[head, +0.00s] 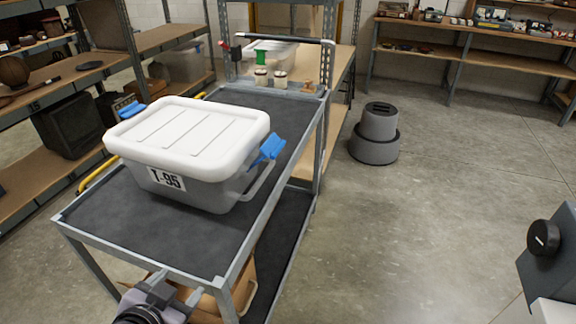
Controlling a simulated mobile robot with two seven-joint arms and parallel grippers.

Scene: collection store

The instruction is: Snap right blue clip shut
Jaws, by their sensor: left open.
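A clear plastic box with a white lid (190,135) and a "T-95" label (166,179) sits on the dark top shelf of a cart. The right blue clip (271,147) sticks outward and up from the right end of the box, apart from the lid rim. The left blue clip (131,110) shows at the far left end, partly hidden by the lid. My left gripper (176,287) is open and empty at the bottom edge, in front of the cart and lower than the box. My right gripper does not show.
The cart's grey frame (215,284) has raised rims and corner posts. Jars (271,78) stand beyond the box. A grey step stool (377,133) stands on the floor to the right. Shelving lines the left and back. The floor right of the cart is mostly clear.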

